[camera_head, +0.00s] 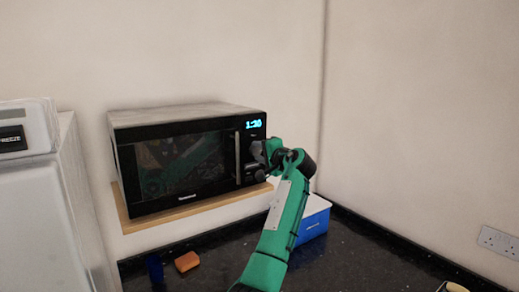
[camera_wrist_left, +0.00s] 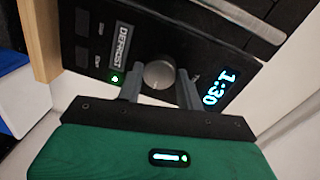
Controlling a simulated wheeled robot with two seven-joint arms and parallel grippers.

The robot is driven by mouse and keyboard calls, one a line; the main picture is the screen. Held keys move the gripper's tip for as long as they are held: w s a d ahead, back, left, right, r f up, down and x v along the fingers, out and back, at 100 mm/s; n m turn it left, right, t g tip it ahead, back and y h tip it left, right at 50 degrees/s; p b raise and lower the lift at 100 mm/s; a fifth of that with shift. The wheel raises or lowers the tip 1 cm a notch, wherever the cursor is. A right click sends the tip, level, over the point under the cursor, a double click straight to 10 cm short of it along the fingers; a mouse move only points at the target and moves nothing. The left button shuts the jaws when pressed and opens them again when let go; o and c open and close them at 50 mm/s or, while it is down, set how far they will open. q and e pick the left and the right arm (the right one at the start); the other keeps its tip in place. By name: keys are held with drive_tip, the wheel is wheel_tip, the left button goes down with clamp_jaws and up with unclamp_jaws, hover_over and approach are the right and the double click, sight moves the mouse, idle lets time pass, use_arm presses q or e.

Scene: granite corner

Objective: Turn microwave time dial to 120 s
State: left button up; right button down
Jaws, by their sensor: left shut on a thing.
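The black microwave (camera_head: 180,165) stands on a wooden shelf, with its door shut. Its blue display (camera_head: 254,124) reads 1:30; the display also shows in the left wrist view (camera_wrist_left: 221,87). In the left wrist view the round grey dial (camera_wrist_left: 158,73) sits between the display and the DEFROST label (camera_wrist_left: 121,47). My left gripper (camera_wrist_left: 160,85) is shut on this dial, with one finger on each side of it. In the head view my left gripper (camera_head: 262,152) is at the control panel's right side and hides the dial. My right gripper is not in view.
The wooden shelf (camera_head: 160,219) juts out beneath the microwave. A blue and white box (camera_head: 313,222), an orange block (camera_head: 187,262) and a dark blue item (camera_head: 155,268) are on the black counter (camera_head: 225,252). A white appliance (camera_head: 45,205) stands at the left.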

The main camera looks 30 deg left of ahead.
use_arm(q)
drive_tip(key=m+p, duration=0.2)
drive_tip(key=m, duration=0.2)
drive_tip(key=shift+r, duration=0.15)
drive_tip(key=shift+m+p, duration=0.35)
drive_tip(key=shift+m, duration=0.25)
drive_tip(key=o, duration=1)
drive_tip(key=shift+w+f, duration=0.15)
drive_tip(key=shift+f, duration=0.05)
drive_tip(key=shift+d, duration=0.15)
